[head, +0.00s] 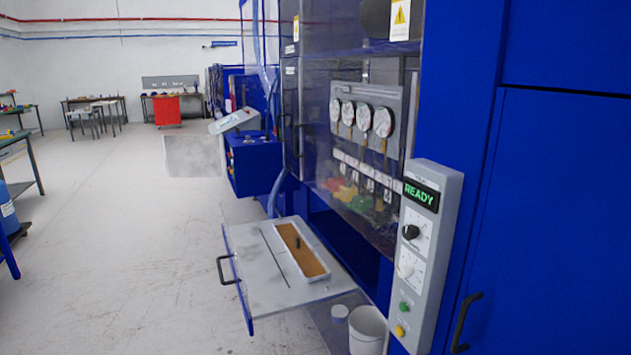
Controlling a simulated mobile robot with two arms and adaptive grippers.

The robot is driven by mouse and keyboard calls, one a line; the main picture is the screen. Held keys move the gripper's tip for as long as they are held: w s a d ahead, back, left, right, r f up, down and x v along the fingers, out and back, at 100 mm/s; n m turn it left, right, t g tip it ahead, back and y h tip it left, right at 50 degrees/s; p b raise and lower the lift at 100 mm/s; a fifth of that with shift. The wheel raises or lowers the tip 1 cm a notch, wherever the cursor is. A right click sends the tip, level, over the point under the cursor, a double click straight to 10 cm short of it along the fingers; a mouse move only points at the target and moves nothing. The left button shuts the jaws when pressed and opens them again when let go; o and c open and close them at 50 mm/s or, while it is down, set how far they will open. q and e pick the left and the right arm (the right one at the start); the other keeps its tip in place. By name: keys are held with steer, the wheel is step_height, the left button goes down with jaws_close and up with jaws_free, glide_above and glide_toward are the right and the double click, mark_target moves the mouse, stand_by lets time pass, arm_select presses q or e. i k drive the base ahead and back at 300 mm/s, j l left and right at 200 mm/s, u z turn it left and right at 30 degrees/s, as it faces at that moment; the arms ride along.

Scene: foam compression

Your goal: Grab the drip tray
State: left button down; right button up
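A narrow, pale grey tray (319,278) with brown contents, which looks like the drip tray, is set in the right part of a pulled-out grey drawer (256,268). A small dark knob or peg (298,241) stands up in the middle of the brown area. The drawer sticks out to the left from the blue machine at low height. It has a blue front edge and a black handle (226,270). Neither of my grippers shows in the head view.
A control panel (425,255) reading READY is at the right, beside several gauges (364,119). A white bucket (367,328) stands below the drawer. A blue box with a sloped console (234,120) is behind it.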

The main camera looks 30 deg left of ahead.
mark_target(310, 266)
steer(key=i+j+u, duration=0.7)
steer(key=i+j, duration=0.05)
steer(key=j, duration=0.1)
